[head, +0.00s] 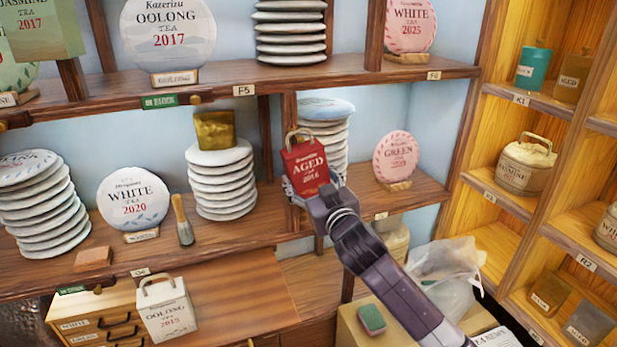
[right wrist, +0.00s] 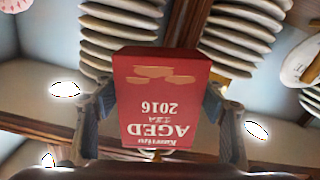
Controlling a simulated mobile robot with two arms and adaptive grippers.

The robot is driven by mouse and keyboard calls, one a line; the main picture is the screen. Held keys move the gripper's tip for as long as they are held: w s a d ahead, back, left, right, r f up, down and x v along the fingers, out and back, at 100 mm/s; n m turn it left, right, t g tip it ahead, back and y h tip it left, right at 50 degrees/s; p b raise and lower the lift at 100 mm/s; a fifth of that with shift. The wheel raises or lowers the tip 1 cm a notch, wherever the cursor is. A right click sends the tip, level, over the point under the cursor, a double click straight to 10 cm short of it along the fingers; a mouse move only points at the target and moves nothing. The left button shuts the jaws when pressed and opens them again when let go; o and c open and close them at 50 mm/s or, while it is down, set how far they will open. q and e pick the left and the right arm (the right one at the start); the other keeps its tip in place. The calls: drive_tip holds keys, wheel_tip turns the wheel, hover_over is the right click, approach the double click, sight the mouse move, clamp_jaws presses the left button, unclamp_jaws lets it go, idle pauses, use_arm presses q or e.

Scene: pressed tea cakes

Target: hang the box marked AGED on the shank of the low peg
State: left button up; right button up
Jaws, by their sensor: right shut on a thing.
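The red box marked AGED 2016 (head: 306,166) is upright in the head view, with its loop handle on top. My right gripper (head: 313,190) is shut on its lower part, in front of the middle shelf. In the right wrist view the box (right wrist: 162,100) fills the middle, its print upside down, with a finger on each side. A short wooden peg (head: 97,289) sticks out of the lower shelf edge at the left, beside a green label. Another peg (head: 197,97) is on the upper shelf edge. Both are empty. My left gripper is not in view.
Stacks of pale tea cakes (head: 221,180) stand on the middle shelf, with a WHITE 2020 cake (head: 134,198) and a brush (head: 182,220). A handled OOLONG 2015 box (head: 167,312) stands below the shelf edge, near the lower peg. A wooden rack (head: 520,205) is at the right.

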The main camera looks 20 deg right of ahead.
idle(0.3)
drive_tip(key=o, duration=1.4)
drive_tip(key=shift+s, duration=0.15)
drive_tip(key=s, duration=1.1)
drive_tip(key=shift+s+d, duration=0.2)
drive_tip(key=shift+s, duration=0.2)
